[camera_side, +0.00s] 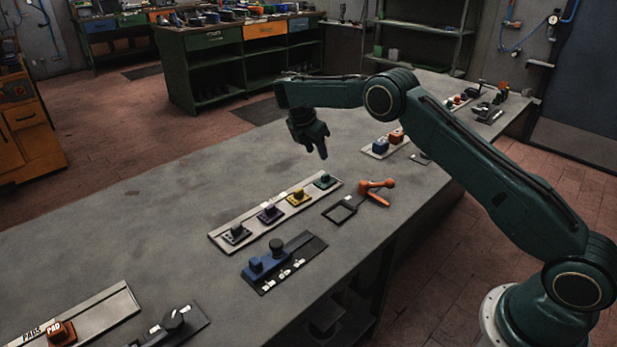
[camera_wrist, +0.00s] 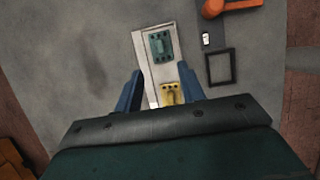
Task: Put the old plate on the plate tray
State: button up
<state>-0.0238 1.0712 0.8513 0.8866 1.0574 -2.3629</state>
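A long light tray (camera_side: 222,241) lies on the bench with several coloured knobbed plates in a row: a grey-green one (camera_side: 235,233), a purple one (camera_side: 269,213), a yellow one (camera_side: 298,197) and a dark green one (camera_side: 324,180). I cannot tell which plate is the old one, and I read no label on this tray. My gripper (camera_side: 318,150) hangs above the bench beyond the tray's far end, apart from everything. In the wrist view its two blue fingers (camera_wrist: 160,72) are spread with nothing held. The green plate (camera_wrist: 160,46) and yellow plate (camera_wrist: 171,94) show beyond them.
A square black frame (camera_side: 340,213) and an orange handle (camera_side: 375,188) lie right of the tray. A blue device (camera_side: 262,263) on a dark base stands in front. A tray marked PADS (camera_side: 110,308) is front left; blue and orange blocks (camera_side: 388,142) sit behind. The left bench is clear.

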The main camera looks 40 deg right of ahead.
jog(key=shift+v, duration=1.5)
jog(key=shift+r, duration=0.1)
jog(key=s+a+r+m+t+y, duration=0.1)
jog(key=s+a+r+m+t, duration=0.15)
jog(key=s+r+m, duration=1.2)
jog(key=s+a+r+m+t+y, duration=0.1)
jog(key=s+a, duration=0.2)
jog(key=s, duration=1.2)
jog(key=s+a+m+t+y, duration=0.2)
jog(key=s+a, duration=0.2)
jog(key=s, duration=1)
jog(key=shift+s+r, duration=0.35)
